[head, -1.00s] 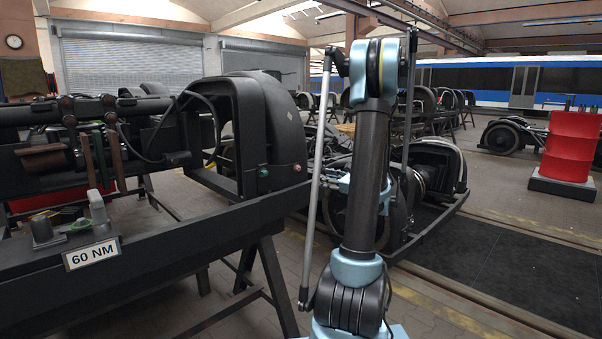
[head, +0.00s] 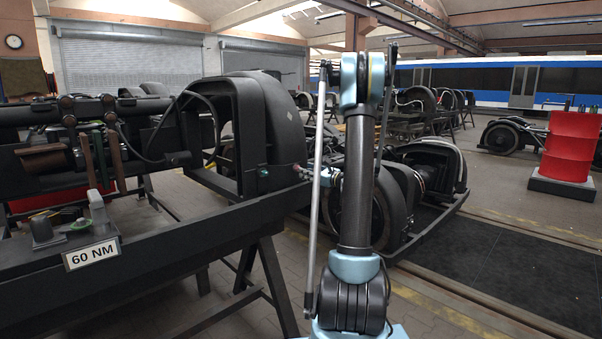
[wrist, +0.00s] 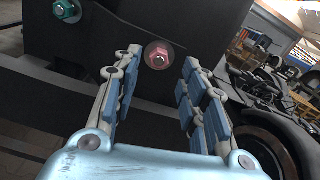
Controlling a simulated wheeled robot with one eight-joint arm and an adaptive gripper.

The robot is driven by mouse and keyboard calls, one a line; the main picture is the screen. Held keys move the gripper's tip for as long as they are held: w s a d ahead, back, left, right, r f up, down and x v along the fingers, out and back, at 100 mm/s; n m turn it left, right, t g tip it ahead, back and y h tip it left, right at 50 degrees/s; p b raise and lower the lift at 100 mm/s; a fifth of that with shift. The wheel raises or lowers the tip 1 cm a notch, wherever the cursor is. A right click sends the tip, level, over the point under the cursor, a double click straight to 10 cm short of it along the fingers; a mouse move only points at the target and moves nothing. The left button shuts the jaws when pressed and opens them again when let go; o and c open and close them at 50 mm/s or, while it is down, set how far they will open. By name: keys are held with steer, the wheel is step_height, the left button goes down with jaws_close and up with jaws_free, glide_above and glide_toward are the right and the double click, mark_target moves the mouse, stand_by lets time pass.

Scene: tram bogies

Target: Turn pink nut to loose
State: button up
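The pink nut (wrist: 158,55) sits on the dark face of the bogie frame (wrist: 200,22), and in the wrist view it lies ahead of my open fingers, roughly between their tips. My gripper (wrist: 158,68) has both padded fingers apart with nothing between them. I cannot tell how far the tips are from the nut. A green nut (wrist: 67,10) is on the same face, up and to the left; it also shows in the head view (head: 262,171). In the head view my gripper (head: 304,171) is small beside the bogie's right end, and the pink nut there is hard to make out.
A sign reading 60 NM (head: 92,254) is on the front of the black bench (head: 170,262). A wheel and bogie parts (head: 425,180) stand behind my arm. A red barrel (head: 571,147) stands at the right. The floor at the lower right is clear.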

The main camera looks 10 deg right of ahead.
steer(key=shift+x, duration=2.6)
steer(key=shift+c, duration=0.3)
steer(key=shift+d, duration=0.1)
jaws_close()
